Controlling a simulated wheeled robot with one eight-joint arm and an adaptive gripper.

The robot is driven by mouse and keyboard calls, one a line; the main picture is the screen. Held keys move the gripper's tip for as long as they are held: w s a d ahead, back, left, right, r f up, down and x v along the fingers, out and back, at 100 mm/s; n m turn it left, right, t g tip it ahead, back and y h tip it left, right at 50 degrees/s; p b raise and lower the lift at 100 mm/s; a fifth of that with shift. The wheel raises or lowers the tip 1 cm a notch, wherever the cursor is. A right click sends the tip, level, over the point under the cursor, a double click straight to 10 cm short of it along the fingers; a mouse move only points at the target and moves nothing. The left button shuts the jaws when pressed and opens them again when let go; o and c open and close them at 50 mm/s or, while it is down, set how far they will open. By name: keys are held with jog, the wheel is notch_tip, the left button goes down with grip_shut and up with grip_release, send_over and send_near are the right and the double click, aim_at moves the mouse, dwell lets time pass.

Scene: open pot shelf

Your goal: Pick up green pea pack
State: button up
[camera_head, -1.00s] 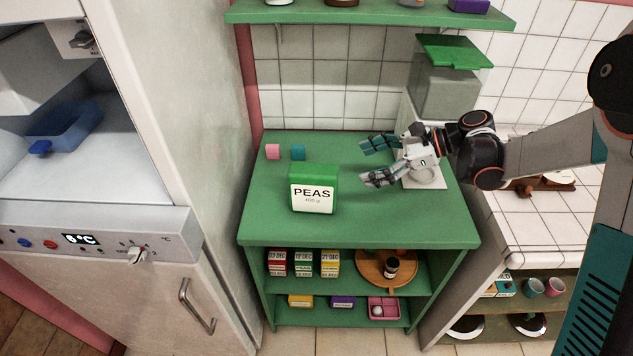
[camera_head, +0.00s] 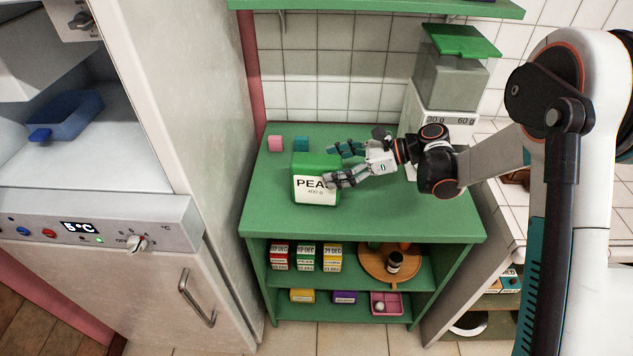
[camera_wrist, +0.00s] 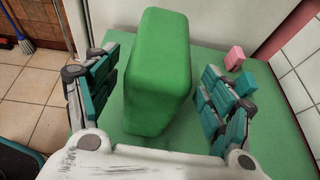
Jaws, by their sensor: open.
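The green pea pack (camera_head: 312,190) stands upright on the green shelf top, its white label facing the front. In the head view my gripper (camera_head: 340,166) is at the pack's right side, and one finger covers part of the label. In the wrist view the pack (camera_wrist: 158,75) stands between the two open fingers of my gripper (camera_wrist: 156,95). A gap shows on both sides of the pack, narrow at the left finger and wider at the right one.
A pink cube (camera_head: 275,143) and a teal cube (camera_head: 301,144) sit behind the pack. A scale with a clear green-lidded bin (camera_head: 450,75) stands at the back right. A tall fridge (camera_head: 190,150) borders the left. The front of the shelf top (camera_head: 400,220) is clear.

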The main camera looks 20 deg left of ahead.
aim_at(316, 170)
jog(key=b+x, duration=0.2)
jog(key=x, duration=0.3)
jog(key=shift+s+a, duration=0.1)
jog(key=shift+s, duration=0.05)
jog(key=shift+r, duration=0.1)
jog(key=shift+c, duration=0.2)
jog(key=c, duration=1.3)
